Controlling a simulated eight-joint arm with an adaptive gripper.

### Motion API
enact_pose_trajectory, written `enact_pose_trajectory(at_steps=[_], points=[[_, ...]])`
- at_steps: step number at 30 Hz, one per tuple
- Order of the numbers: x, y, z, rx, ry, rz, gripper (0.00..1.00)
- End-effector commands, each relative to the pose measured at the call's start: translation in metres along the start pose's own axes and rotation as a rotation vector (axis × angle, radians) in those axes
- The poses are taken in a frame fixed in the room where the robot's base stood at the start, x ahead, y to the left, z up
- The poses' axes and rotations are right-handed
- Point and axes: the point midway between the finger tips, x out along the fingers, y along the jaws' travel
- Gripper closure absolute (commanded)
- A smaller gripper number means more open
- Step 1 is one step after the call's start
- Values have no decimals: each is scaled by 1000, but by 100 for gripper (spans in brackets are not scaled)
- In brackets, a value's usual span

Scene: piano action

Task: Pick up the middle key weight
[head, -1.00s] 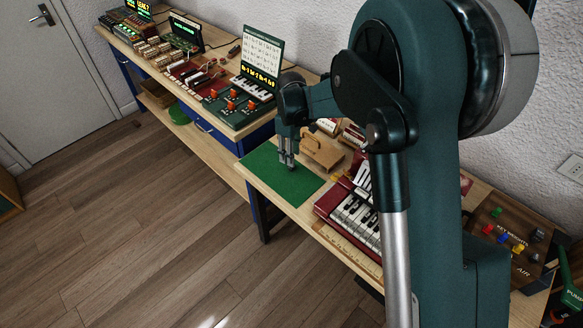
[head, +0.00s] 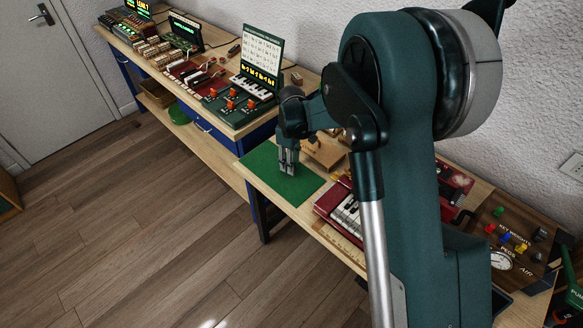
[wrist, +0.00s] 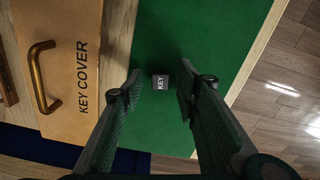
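In the head view my gripper (head: 288,168) points down over the green mat (head: 262,165), and the block cannot be made out there. Which weight is the middle one cannot be told from these frames.
A wooden key cover (wrist: 62,60) with a brass handle lies beside the mat. A red keyboard (head: 343,212) stands to the right. A board marked with key weights (head: 520,225) holds several coloured pieces at the far right. The front of the mat is clear.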

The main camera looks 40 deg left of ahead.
Motion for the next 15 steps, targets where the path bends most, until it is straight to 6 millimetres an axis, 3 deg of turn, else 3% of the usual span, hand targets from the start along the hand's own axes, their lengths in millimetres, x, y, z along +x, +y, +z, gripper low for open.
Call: enact_pose_trajectory(at_steps=[15], points=[[6,0,0,0,0,0,68]])
